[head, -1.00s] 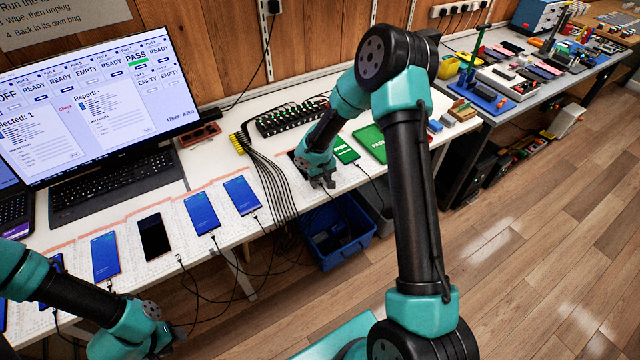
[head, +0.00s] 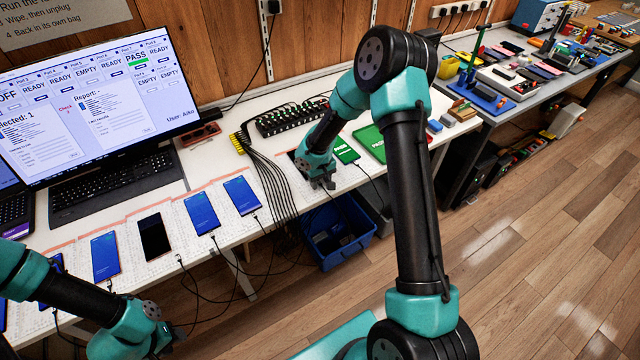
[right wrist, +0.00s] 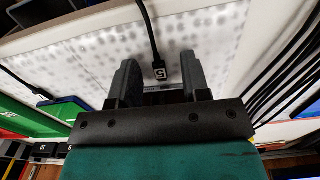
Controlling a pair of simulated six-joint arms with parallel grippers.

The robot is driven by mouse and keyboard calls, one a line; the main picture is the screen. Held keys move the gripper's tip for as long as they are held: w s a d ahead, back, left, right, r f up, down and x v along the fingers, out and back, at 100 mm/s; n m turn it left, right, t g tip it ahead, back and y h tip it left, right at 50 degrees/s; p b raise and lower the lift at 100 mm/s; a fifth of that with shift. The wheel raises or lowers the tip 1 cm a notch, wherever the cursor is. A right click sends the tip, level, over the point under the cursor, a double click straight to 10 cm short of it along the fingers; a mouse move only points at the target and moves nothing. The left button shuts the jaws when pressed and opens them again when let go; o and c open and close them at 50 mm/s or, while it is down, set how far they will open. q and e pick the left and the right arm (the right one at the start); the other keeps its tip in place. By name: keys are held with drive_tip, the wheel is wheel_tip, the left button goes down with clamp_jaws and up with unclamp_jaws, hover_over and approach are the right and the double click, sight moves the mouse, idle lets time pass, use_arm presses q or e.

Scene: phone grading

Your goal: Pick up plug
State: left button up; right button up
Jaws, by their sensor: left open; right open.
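My right gripper (right wrist: 160,78) is open, with one finger on each side of the plug and a gap on both sides. In the head view my right gripper (head: 323,183) is low over the table's front edge, and it hides the plug there. My left gripper (head: 177,336) is at the lower left, off the table's front; its fingertips are small and hard to make out.
Blue-screened phones (head: 201,213) and a dark phone (head: 154,237) lie in a row on mats, with cables hanging over the front edge. A green-screened phone (head: 345,151) lies right of my right gripper. A blue bin (head: 345,252) stands below the table.

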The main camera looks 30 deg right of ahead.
sight(320, 183)
clamp_jaws()
idle(0.5)
drive_tip(key=shift+r, duration=0.5)
wheel_tip(320, 183, up, 3)
drive_tip(key=s+a+r, duration=0.1)
drive_tip(key=s+a, duration=0.7)
drive_tip(key=s, duration=0.5)
drive_tip(key=shift+s+a+r, duration=0.2)
drive_tip(key=shift+s+r, duration=0.05)
drive_tip(key=shift+s, duration=0.05)
